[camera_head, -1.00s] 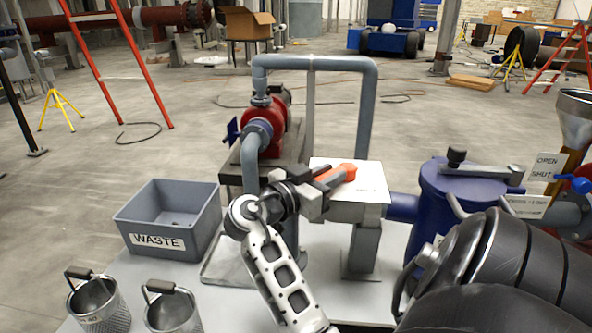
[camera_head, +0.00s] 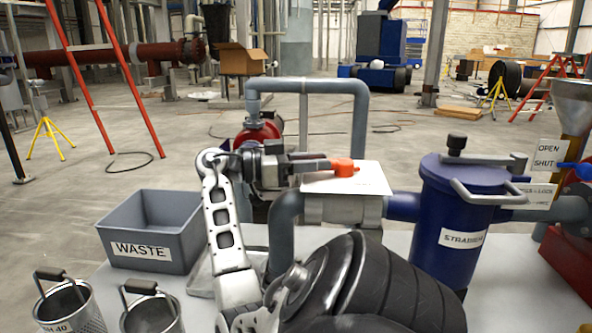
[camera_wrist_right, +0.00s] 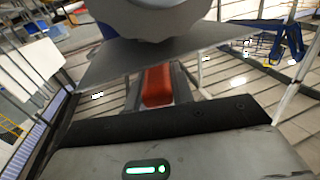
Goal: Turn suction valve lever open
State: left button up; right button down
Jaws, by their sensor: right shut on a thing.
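An orange lever (camera_head: 344,167) shows at the tip of my right gripper (camera_head: 322,165), above a white plate (camera_head: 352,180) over the pipe. My right gripper is shut on this lever. In the right wrist view the orange-red lever (camera_wrist_right: 157,86) lies between the two fingers (camera_wrist_right: 160,92). The fingers hide part of the lever, and its pivot is not clear. A sign (camera_head: 547,155) reading OPEN and SHUT stands at the far right, beside a blue handle (camera_head: 576,172). My left gripper is out of view.
A blue strainer (camera_head: 462,215) with a top clamp stands right of the plate. A grey pipe arch (camera_head: 310,86) and red pump (camera_head: 256,135) are behind. A grey WASTE bin (camera_head: 150,230) and two metal baskets (camera_head: 72,308) are at the left.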

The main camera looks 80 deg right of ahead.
jog(key=shift+r, duration=0.1)
dwell(0.3)
jog(key=c, duration=1.2)
grip_release()
jog(key=shift+s, duration=0.15)
jog(key=shift+w, duration=0.2)
jog(key=v, duration=0.7)
jog(key=shift+w, duration=0.15)
jog(key=shift+c, duration=0.3)
